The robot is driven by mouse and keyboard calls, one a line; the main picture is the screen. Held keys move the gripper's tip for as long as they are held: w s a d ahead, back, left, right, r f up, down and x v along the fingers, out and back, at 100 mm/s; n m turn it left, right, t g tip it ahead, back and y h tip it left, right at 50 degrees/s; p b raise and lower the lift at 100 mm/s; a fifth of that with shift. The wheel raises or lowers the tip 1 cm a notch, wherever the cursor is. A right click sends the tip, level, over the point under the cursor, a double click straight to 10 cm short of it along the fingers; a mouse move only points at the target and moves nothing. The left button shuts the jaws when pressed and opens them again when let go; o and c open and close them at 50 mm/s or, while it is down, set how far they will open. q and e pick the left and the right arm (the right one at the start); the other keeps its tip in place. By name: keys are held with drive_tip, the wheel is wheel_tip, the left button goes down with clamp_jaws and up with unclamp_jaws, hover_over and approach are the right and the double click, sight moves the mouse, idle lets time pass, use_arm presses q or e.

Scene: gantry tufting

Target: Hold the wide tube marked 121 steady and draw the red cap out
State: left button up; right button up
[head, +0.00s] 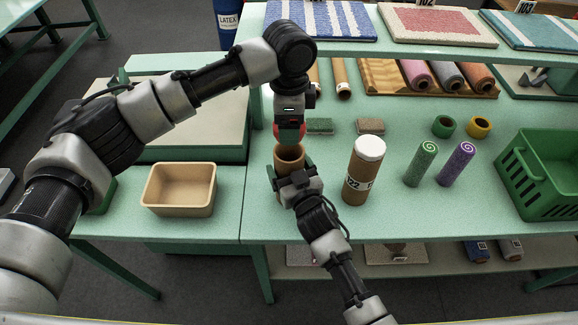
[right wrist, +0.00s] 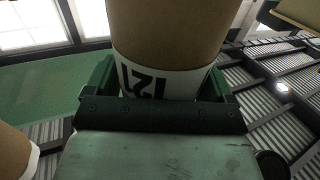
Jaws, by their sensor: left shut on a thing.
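The wide brown tube marked 121 (head: 290,161) stands upright near the table's front edge, its open mouth showing. Its label reads 121 in the right wrist view (right wrist: 160,82). My right gripper (head: 291,184) comes from the front, its green fingers closed on both sides of this tube low on its body. My left gripper (head: 289,118) points down from above and is shut on the red cap (head: 289,132). The cap is directly over the tube's mouth. Any small gap between the cap and the rim is hard to judge. The left gripper's fingers are mostly hidden.
A brown tube with a white cap, marked 122 (head: 361,172), stands close on the right. Green (head: 421,163) and purple (head: 457,164) rolls stand farther right, before a green crate (head: 549,175). An empty tan bin (head: 179,189) sits on the left, with free table around it.

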drive_tip(key=shift+o, duration=1.2)
drive_tip(key=v, duration=1.2)
drive_tip(key=shift+d+f, duration=0.1)
